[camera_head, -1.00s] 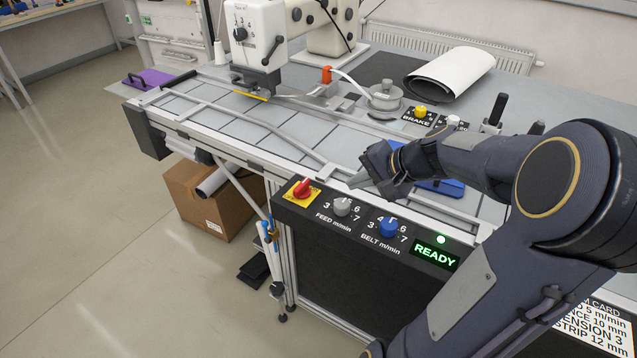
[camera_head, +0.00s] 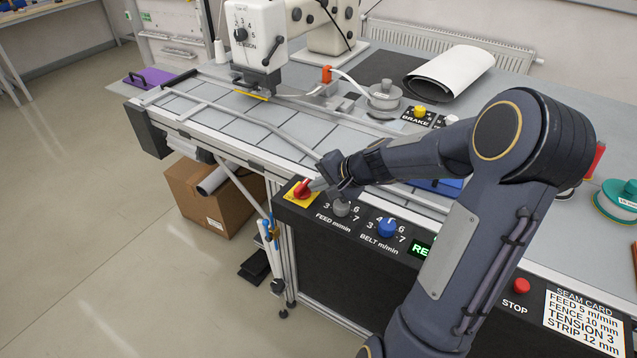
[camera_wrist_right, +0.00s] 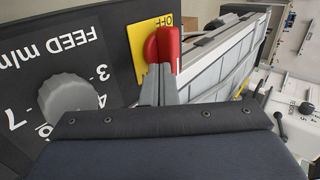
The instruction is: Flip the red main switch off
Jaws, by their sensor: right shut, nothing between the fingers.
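In the right wrist view the red knob (camera_wrist_right: 168,45) stands in front of the yellow plate (camera_wrist_right: 140,40), which shows the word OFF. My right gripper (camera_head: 315,185) is shut and empty, its tips right at the knob's right side. In the wrist view the grey fingertips (camera_wrist_right: 159,85) overlap the knob's near end; I cannot tell whether they touch it. My left gripper is not in view.
The grey feed knob (camera_head: 341,207) is just under my right gripper, with the blue belt knob (camera_head: 387,228) to its right. A red stop button (camera_head: 521,286) and a seam card (camera_head: 583,322) are farther right. My arm partly hides the green READY display (camera_head: 420,248).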

